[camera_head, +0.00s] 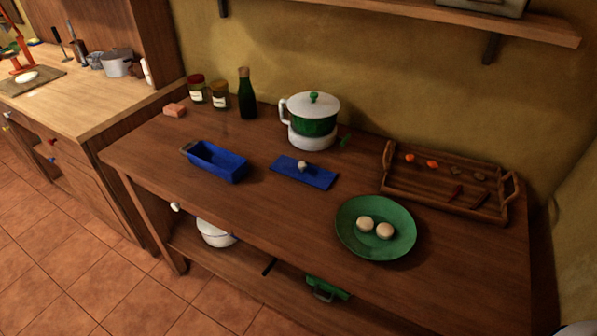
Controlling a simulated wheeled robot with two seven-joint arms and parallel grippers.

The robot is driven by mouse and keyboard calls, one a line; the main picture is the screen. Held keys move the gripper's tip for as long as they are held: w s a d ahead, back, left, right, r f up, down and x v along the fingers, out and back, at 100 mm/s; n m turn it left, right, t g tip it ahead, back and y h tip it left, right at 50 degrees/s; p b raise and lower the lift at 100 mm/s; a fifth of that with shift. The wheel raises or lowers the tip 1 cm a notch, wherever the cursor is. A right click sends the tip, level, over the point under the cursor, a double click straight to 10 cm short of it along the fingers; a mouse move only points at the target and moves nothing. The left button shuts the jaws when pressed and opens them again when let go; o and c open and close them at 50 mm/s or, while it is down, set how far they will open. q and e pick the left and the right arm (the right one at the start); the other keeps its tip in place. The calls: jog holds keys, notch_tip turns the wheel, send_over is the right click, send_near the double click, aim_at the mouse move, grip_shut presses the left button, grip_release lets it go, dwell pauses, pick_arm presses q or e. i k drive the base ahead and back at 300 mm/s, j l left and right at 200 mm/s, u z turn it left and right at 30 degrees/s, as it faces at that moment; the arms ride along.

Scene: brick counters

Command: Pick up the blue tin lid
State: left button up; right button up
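The blue tin lid (290,174) is a flat blue rectangle with a small pale knob (302,166) on top. It lies on the wooden counter (270,220), right of the open blue tin (216,168), with a gap between them. The tin is a long loaf-shaped box and stands uncovered. Neither of my grippers can be made out in the head view.
A green and white pot (313,122) stands behind the lid. A green plate (354,242) with two round pale items is to the front right, and a wooden tray (433,196) is at the right. Jars and a dark bottle (247,98) stand behind the tin. The counter before the lid is clear.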

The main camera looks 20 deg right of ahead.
aim_at(320, 178)
jog(key=i+z, duration=0.2)
jog(key=z, duration=0.55)
